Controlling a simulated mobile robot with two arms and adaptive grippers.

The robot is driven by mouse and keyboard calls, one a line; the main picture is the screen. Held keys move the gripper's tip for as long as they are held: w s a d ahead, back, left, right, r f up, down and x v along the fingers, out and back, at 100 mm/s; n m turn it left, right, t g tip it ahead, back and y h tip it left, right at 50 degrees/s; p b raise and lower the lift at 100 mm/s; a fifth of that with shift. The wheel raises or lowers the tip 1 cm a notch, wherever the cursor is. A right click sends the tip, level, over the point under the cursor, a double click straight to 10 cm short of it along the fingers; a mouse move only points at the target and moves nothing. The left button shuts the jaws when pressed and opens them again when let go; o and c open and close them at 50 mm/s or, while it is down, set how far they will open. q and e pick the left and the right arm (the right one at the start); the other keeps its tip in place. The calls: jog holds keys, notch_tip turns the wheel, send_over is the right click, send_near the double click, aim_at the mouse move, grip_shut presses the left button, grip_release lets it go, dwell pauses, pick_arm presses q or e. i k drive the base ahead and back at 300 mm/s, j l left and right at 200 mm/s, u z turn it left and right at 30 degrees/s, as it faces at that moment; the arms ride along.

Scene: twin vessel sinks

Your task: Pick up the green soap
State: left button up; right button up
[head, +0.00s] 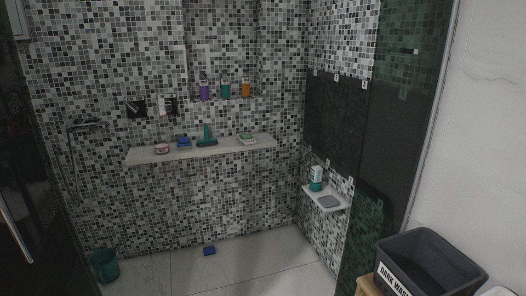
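A small green bar that looks like the green soap (247,137) lies at the right part of the long pale shelf (225,148) on the mosaic wall. It seems to rest on a light dish, but it is too small to be certain. Neither of my grippers is in the head view. Nothing touches the soap.
The shelf also holds a pink item (162,148), a blue item (184,142) and a teal squeegee (207,138). A small corner shelf (326,197) holds a bottle. A dark bin (430,262) stands right.

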aim_at(244, 136)
jog(key=i+u, duration=0.1)
jog(key=i, duration=0.4)
jog(key=i+l+u, duration=0.1)
jog(key=i, duration=0.45)
jog(key=i+l+u, duration=0.1)
jog(key=i, duration=0.4)
jog(key=i+l+u, duration=0.1)
jog(key=i+l, duration=0.2)
jog(key=i, duration=0.2)
